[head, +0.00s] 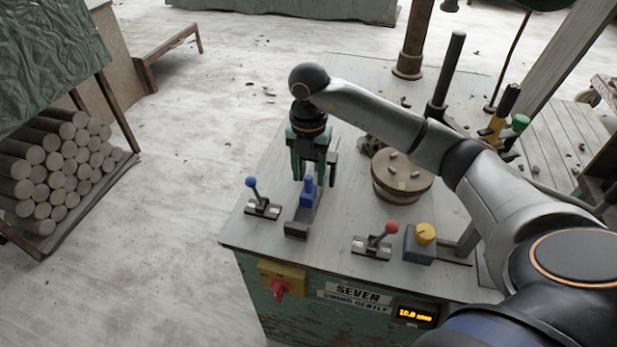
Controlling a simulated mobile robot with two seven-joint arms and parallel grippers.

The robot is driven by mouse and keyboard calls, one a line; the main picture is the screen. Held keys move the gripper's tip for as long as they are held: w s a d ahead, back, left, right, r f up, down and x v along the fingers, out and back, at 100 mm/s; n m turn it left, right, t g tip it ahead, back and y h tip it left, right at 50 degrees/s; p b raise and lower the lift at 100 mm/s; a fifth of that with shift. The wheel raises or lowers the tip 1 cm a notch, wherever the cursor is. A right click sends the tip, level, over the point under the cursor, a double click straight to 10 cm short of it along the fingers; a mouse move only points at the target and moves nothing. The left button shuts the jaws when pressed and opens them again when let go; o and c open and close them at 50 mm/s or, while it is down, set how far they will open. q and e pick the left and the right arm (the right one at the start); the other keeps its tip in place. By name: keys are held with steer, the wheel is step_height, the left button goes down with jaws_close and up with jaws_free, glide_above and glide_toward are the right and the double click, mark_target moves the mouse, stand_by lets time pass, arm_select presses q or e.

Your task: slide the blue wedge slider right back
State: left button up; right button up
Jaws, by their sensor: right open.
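The blue wedge slider (308,192) stands on a grey rail (297,229) on the grey machine top. The near end of the rail is bare, and the slider is toward its far part. My right gripper (312,177) points down over the slider, with its fingers open around or just behind the blue knob. I cannot tell whether a finger touches it. The far end of the rail is hidden by the gripper. My left gripper is not in view.
A blue-knobbed lever (252,184) stands left of the rail. A red-knobbed lever (390,229) and a yellow knob (426,233) on a grey box are to the right. A round wooden block (402,180) with clay bits sits behind them.

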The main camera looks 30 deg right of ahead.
steer(key=shift+f, duration=0.95)
jaws_close()
stand_by(0.8)
